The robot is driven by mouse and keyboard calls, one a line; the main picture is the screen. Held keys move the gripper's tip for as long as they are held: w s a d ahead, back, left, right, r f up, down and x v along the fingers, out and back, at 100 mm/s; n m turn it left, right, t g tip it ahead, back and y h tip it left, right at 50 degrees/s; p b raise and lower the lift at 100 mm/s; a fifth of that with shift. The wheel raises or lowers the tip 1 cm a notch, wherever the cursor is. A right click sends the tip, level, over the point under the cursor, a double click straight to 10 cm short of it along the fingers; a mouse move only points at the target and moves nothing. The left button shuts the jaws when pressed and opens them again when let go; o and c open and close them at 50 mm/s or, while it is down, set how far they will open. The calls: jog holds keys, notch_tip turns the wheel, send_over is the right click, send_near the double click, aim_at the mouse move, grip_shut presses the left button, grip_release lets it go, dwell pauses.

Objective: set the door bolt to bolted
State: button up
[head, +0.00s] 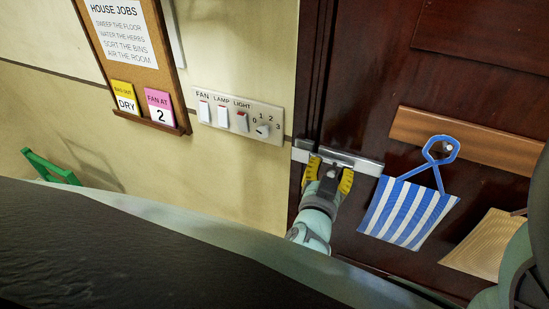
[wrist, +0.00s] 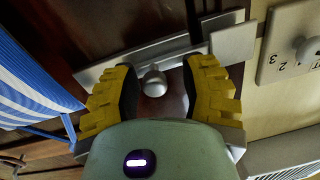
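The door bolt (head: 366,165) is a silver bar on a plate on the dark wood door, near its edge. In the wrist view, its round knob (wrist: 154,84) stands out below the bar, and a silver keeper block (wrist: 232,43) sits at the right, on the frame side. I cannot tell whether the bar's end is inside the keeper. My gripper (head: 330,172) is at the bolt with its two yellow fingers apart. In the wrist view the open gripper (wrist: 160,76) has the knob between its fingers, with gaps seen on both sides.
A blue-and-white striped bag (head: 408,212) hangs from a wooden hook rail (head: 470,140) just right of my gripper. A tan bag (head: 485,245) is farther right. A switch panel (head: 240,118) with a dial and a cork board (head: 135,60) are on the wall at left.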

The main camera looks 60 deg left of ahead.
jog(key=shift+o, duration=0.4)
jog(key=v, duration=1.2)
jog(key=shift+r, duration=0.1)
